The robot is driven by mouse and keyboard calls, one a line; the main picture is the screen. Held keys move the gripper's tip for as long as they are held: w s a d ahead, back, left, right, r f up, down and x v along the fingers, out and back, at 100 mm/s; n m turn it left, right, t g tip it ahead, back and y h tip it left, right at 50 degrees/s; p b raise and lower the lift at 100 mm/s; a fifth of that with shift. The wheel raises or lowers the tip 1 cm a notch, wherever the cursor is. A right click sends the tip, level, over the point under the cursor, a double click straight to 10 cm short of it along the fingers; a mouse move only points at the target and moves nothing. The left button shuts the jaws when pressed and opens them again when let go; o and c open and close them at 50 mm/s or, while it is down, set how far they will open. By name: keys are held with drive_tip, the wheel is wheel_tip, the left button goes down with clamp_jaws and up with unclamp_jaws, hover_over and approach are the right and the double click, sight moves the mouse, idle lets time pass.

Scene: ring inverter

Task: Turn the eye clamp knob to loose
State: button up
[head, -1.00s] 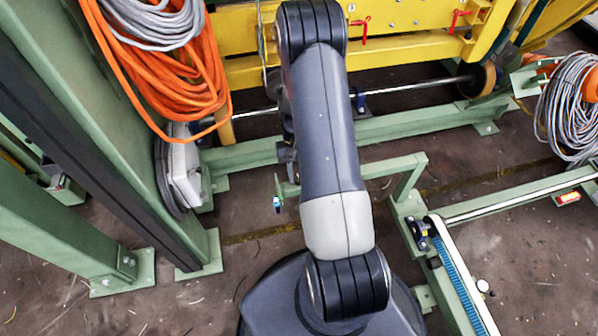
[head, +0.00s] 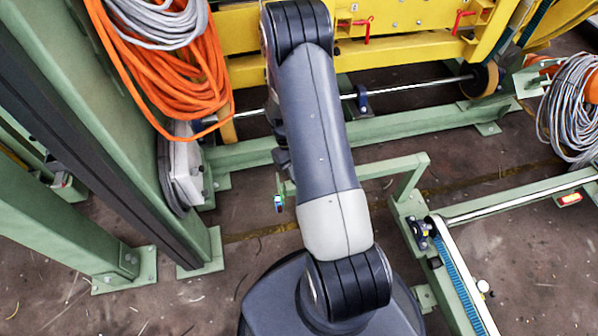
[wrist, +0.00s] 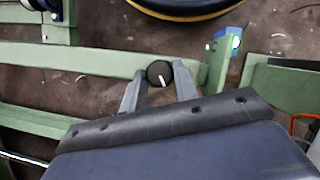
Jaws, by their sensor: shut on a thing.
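A round black knob (wrist: 159,73) with a short white pointer mark shows in the wrist view, beside a green rail. The mark points down and slightly right in that view. My gripper (wrist: 160,84) is shut on the knob, with one grey finger on its left and one on its right. In the head view my arm covers that spot, and I cannot make out the knob or the fingertips there.
Green rails (head: 400,128) and a yellow frame (head: 400,57) surround my arm. Orange cable (head: 165,85) hangs on a green post at left. A coil of grey cable (head: 570,110) hangs at right. Some bare floor (head: 500,245) shows at right.

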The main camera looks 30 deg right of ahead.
drive_tip(key=o, duration=1)
drive_tip(key=p+v, duration=0.2)
drive_tip(key=v, duration=0.8)
drive_tip(key=shift+w+r, duration=0.2)
drive_tip(key=shift+r, duration=0.15)
drive_tip(key=b+x, duration=0.2)
drive_tip(key=x, duration=0.9)
drive_tip(key=shift+r, duration=0.1)
